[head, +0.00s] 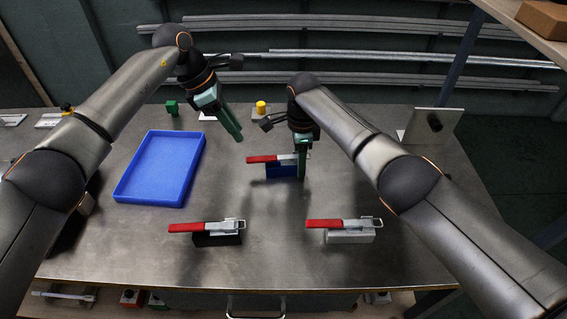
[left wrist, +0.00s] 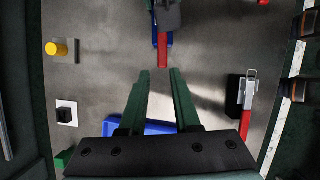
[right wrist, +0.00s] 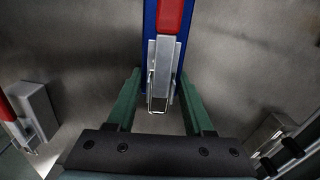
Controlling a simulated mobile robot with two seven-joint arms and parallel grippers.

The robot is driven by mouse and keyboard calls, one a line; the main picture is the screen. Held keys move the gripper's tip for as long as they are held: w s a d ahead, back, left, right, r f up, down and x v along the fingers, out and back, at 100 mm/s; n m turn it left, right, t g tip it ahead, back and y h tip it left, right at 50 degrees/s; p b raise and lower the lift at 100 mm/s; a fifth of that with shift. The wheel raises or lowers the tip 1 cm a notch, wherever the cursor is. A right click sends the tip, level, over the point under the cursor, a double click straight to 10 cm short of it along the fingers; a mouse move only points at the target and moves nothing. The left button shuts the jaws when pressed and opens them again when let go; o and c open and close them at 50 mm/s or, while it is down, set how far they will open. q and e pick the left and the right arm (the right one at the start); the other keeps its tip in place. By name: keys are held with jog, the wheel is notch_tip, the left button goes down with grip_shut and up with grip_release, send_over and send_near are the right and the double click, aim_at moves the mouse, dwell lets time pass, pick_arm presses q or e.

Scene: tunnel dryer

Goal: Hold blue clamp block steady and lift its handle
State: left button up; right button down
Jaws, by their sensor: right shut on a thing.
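The blue clamp block (head: 283,171) stands on the metal table with its red handle (head: 262,159) lying flat, pointing left. My right gripper (head: 302,168) is shut on the block at its metal-lever end; in the right wrist view its fingers (right wrist: 160,76) flank the block (right wrist: 149,20), with the red handle (right wrist: 170,14) pointing away. My left gripper (head: 237,134) is open and empty, above and left of the handle. In the left wrist view the handle (left wrist: 163,50) lies just beyond the gap between its fingers (left wrist: 160,71). The right gripper partly hides the block there.
A black clamp block (head: 218,239) and a grey clamp block (head: 350,237), both with red handles, stand nearer the front edge. A blue tray (head: 120,196) lies at left. A yellow knob (head: 261,107) and a green block (head: 172,107) are at the back. An upright plate (head: 448,122) stands at back right.

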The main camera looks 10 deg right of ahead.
pick_arm(q)
jog(key=d+m+t+h, duration=0.1)
jog(key=w+d+f+m+t+h, duration=0.1)
jog(key=d+h, duration=0.1)
jog(key=w+d+t+h, duration=0.1)
jog(key=d+h, duration=0.1)
jog(key=shift+w+d+f+m, duration=0.1)
jog(key=shift+w+f+m, duration=0.1)
jog(key=shift+f+m, duration=0.2)
grip_shut()
jog(key=s+f+n+t+y, duration=0.2)
jog(key=s+n+t+y, duration=0.1)
jog(key=s+n, duration=0.2)
jog(key=s+a+f+n+t+y, duration=0.1)
jog(key=s+f+n+t+y, duration=0.1)
jog(key=n, duration=0.6)
jog(key=s+f+n+t+y, duration=0.3)
jog(key=s+n+t+y, duration=0.1)
jog(key=s+n, duration=0.3)
jog(key=shift+s+a+t, duration=0.15)
jog(key=shift+s+t, duration=0.15)
jog(key=shift+t, duration=0.6)
